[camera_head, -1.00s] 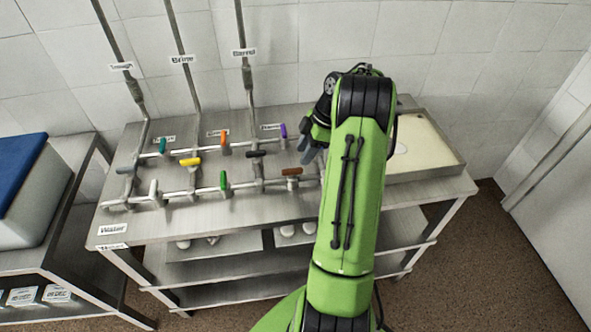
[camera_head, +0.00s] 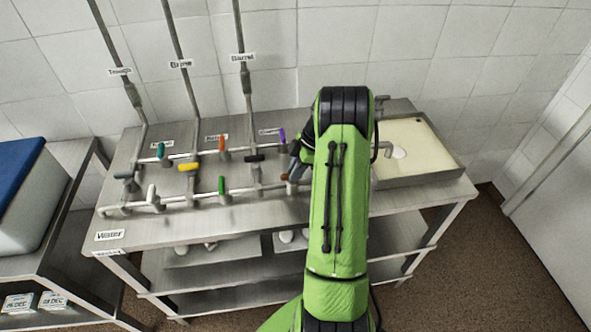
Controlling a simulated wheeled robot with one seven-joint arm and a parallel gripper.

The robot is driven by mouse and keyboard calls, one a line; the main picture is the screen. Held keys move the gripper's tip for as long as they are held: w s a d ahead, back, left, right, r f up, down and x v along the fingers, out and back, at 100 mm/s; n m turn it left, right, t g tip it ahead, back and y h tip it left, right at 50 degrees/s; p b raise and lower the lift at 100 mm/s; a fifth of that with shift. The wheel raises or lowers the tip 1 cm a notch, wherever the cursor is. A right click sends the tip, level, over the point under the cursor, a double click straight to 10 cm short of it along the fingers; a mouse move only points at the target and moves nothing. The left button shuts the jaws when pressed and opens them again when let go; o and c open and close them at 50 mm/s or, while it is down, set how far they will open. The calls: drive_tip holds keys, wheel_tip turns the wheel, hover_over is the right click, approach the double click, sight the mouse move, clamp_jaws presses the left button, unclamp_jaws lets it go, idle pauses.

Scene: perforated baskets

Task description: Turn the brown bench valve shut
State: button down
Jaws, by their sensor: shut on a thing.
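The brown valve handle (camera_head: 285,177) shows only as a small piece at the left edge of my green arm, on the right part of the pipework on the steel bench. The rest of it is hidden behind my arm. My gripper (camera_head: 293,170) is at that valve, largely covered by the arm, with a grey part showing just above the handle. It is shut on the brown valve handle, though the fingertips and the handle's angle are hard to see.
Nearby handles are black (camera_head: 254,158), purple (camera_head: 282,136), green (camera_head: 221,185), orange (camera_head: 222,143), yellow (camera_head: 188,167), teal (camera_head: 160,150) and white (camera_head: 152,192). The bench front edge (camera_head: 200,235) is clear.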

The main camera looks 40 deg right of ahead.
drive_tip(key=shift+m+b, duration=0.35)
drive_tip(key=shift+m, duration=0.05)
drive_tip(key=m+t+b, duration=0.1)
drive_tip(key=m+b, duration=0.1)
drive_tip(key=shift+s+a+f+m+h+b, duration=0.1)
drive_tip(key=shift+m+h+b, duration=0.2)
drive_tip(key=shift+m+h, duration=0.1)
drive_tip(key=m+b, duration=0.1)
drive_tip(key=m+h+b, duration=0.1)
drive_tip(key=m, duration=0.1)
drive_tip(key=m+t+h+b, duration=0.1)
drive_tip(key=m, duration=0.1)
drive_tip(key=shift+s+a, duration=0.1)
drive_tip(key=shift+a, duration=0.2)
drive_tip(key=m, duration=0.1)
drive_tip(key=m+h+b, duration=0.1)
drive_tip(key=m, duration=0.1)
drive_tip(key=m+b, duration=0.1)
drive_tip(key=shift+a+m+h, duration=0.3)
drive_tip(key=shift+m+h, duration=0.1)
drive_tip(key=shift+a+m+g+h+b, duration=0.15)
drive_tip(key=shift+m+h+b, duration=0.2)
drive_tip(key=shift+m, duration=0.8)
drive_tip(key=shift+m+g+h+b, duration=0.2)
drive_tip(key=shift+m+h, duration=0.25)
drive_tip(key=shift+m, duration=0.7)
drive_tip(key=shift+r, duration=0.2)
drive_tip(key=c, duration=1.1)
unclamp_jaws()
drive_tip(key=shift+o, duration=0.2)
